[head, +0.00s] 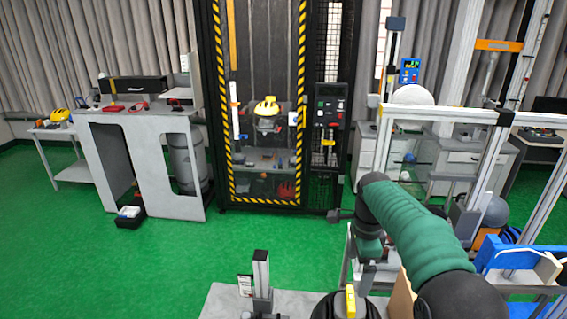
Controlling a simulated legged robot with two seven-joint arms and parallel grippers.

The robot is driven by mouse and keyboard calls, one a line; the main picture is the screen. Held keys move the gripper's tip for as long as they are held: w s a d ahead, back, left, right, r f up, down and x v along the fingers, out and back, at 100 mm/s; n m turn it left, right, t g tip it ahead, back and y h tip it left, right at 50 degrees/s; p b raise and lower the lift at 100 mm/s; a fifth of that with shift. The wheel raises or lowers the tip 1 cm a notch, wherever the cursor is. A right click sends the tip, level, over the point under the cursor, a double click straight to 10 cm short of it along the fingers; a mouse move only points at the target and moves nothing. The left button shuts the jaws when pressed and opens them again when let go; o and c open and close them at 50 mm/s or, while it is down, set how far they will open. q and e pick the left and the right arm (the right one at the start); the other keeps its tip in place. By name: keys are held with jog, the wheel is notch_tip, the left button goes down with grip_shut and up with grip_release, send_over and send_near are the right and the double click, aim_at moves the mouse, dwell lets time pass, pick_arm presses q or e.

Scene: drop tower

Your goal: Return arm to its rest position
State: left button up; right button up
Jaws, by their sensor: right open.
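My right arm comes in from the lower right in a green sleeve and bends downward near the picture's middle right. My right gripper (366,274) hangs below the bend, small and partly lost among grey metal posts. It is open, and I see nothing held in it. My left arm and left gripper are out of the picture.
A metal-profile frame (450,114) stands close to my right arm, with a blue part (520,257) at the right. The drop tower (213,110) with striped edges stands ahead. A grey workbench (140,116) is at the left. Green floor (150,260) between is mostly clear.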

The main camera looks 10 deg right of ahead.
jog(key=s+a+f+n+t+b, duration=0.1)
jog(key=s+a+f+n+b, duration=0.2)
jog(key=s+f+n, duration=0.6)
jog(key=s+a+f+n+t+b, duration=0.1)
jog(key=s+a+f+n+b, duration=0.2)
jog(key=s+f+n, duration=0.6)
jog(key=s+a+n, duration=0.1)
jog(key=s, duration=0.3)
jog(key=shift+f+n, duration=0.2)
jog(key=shift+n, duration=0.1)
jog(key=shift+w+a, duration=0.1)
